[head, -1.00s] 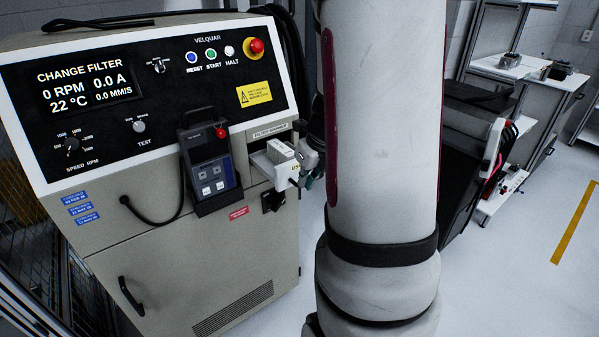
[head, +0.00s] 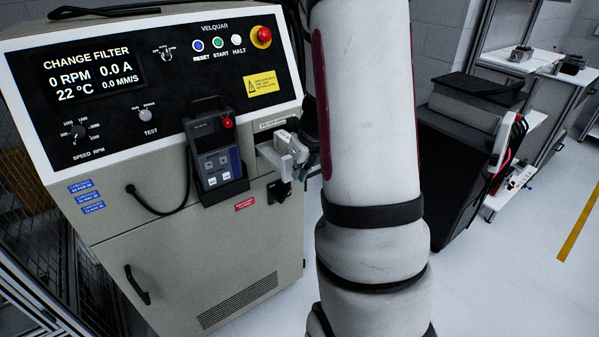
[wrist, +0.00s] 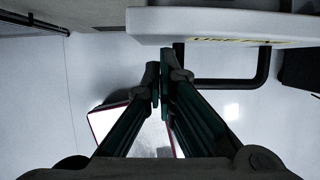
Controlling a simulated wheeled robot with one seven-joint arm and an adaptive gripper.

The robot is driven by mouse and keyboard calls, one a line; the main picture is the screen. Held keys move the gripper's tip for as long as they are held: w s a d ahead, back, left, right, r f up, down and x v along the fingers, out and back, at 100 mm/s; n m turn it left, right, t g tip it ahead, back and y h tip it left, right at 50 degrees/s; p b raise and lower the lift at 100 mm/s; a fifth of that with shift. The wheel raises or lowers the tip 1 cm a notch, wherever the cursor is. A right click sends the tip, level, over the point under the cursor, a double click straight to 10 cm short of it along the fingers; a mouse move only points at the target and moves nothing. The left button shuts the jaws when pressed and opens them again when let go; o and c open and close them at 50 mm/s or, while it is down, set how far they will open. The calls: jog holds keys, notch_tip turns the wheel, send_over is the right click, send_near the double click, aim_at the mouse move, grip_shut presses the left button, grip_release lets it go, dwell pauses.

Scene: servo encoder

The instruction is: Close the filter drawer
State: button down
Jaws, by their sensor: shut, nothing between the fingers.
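The filter drawer (head: 271,157) sticks out of the slot at the machine's right front, under a label strip. In the wrist view, a white edge with a yellow label, likely the drawer front (wrist: 190,25), crosses the top. My gripper (wrist: 160,86) is shut and empty, with its fingertips just below that edge in the picture. In the head view my gripper (head: 304,154) is at the drawer's outer end, partly hidden by my arm. I cannot tell whether it touches the drawer.
A handheld pendant (head: 216,158) hangs on the machine front (head: 180,240), left of the drawer, with a black cable. A black bar (wrist: 262,70) lies beneath the white edge in the wrist view. A dark cart (head: 460,150) stands to the right. Open floor (head: 500,280) lies at lower right.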

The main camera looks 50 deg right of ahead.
jog(key=w+d, duration=0.1)
jog(key=w, duration=0.4)
jog(key=w+d+b, duration=0.1)
jog(key=w, duration=0.4)
jog(key=w+d+b, duration=0.1)
jog(key=w, duration=0.4)
jog(key=shift+w+d, duration=0.35)
jog(key=shift+d, duration=0.05)
jog(key=shift+w, duration=0.4)
jog(key=shift+r, duration=0.1)
